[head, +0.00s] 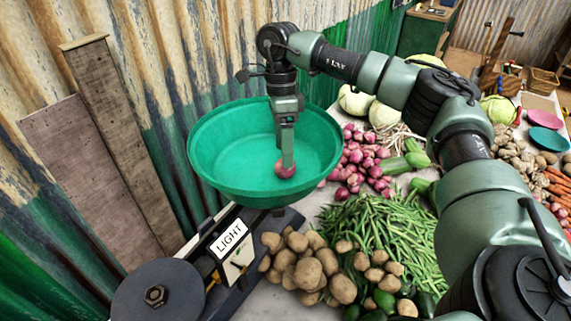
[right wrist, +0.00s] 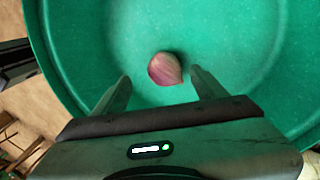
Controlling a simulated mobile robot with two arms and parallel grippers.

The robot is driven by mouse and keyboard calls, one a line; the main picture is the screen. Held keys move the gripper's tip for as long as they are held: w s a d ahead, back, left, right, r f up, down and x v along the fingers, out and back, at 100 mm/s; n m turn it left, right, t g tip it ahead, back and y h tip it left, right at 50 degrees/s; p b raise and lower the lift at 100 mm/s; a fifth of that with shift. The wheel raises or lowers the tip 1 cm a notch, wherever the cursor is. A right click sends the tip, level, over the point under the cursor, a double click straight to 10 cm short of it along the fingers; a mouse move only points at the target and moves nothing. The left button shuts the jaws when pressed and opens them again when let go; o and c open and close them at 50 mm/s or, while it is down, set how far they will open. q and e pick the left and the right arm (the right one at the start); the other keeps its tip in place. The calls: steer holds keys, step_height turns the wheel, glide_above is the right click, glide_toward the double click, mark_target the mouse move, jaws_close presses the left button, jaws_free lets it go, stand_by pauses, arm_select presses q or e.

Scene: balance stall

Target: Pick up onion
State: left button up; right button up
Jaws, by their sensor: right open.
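A reddish-pink onion (head: 285,171) lies in the green pan (head: 215,150) of a balance scale. My right gripper (head: 286,158) points down into the pan, right over the onion. In the right wrist view the onion (right wrist: 165,69) shows a little beyond the two fingertips and between their lines, against the green pan (right wrist: 230,40). The right fingers (right wrist: 160,85) are spread apart with nothing held between them. My left gripper is not in view.
The scale's LIGHT sign (head: 229,238) and a dark round weight (head: 157,295) stand at lower left. Potatoes (head: 305,268), green beans (head: 385,235) and a pile of red onions (head: 362,158) crowd the pan's right side. A corrugated wall (head: 150,90) stands close behind.

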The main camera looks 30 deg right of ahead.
steer(key=x, duration=0.1)
steer(key=p+x, duration=0.1)
steer(key=x, duration=0.2)
steer(key=shift+w+d, duration=0.3)
steer(key=shift+f, duration=0.3)
steer(key=shift+s+a, duration=0.1)
steer(key=shift+c, duration=0.6)
steer(key=c, duration=1.4)
steer(key=shift+r, duration=0.55)
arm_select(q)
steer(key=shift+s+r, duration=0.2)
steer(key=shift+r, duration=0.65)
arm_select(e)
steer(key=s+v, duration=0.1)
steer(key=v, duration=0.5)
steer(key=s+a+v, duration=0.1)
steer(key=v, duration=0.5)
steer(key=s+v, duration=0.1)
steer(key=v, duration=0.5)
steer(key=shift+s+a+r, duration=0.2)
steer(key=shift+r, duration=0.45)
steer(key=shift+f, duration=0.1)
